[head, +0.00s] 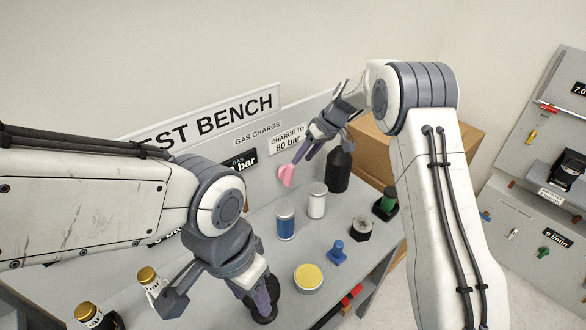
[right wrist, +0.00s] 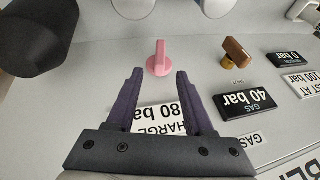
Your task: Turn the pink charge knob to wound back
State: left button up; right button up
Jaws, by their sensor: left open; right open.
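The pink charge knob (head: 286,175) stands out from the grey panel of the test bench. In the right wrist view the pink knob (right wrist: 160,60) shows a round base with a narrow grip bar lying along the picture's vertical. My right gripper (head: 306,158) is open and empty close to the knob, and in its wrist view the two fingertips (right wrist: 159,74) lie either side of the knob's line, apart from it. My left gripper (head: 218,306) is open low over the bench at the front left; part of its fingers overlaps a dark round object.
A black bottle (head: 339,170) stands just right of the knob. Blue (head: 285,223) and white (head: 317,201) cans and a yellow-topped tin (head: 308,278) stand on the bench. A brown knob (right wrist: 237,50) and a 40 bar gas display (right wrist: 248,102) sit beside the pink knob.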

aim_at(293, 171)
jog(key=p+x, duration=0.2)
jog(key=x, duration=0.5)
jog(key=shift+a+p, duration=0.1)
jog(key=shift+p, duration=0.25)
jog(key=shift+w+a+f, duration=0.1)
jog(key=shift+a+f, duration=0.1)
jog(key=shift+f, duration=0.35)
grip_shut()
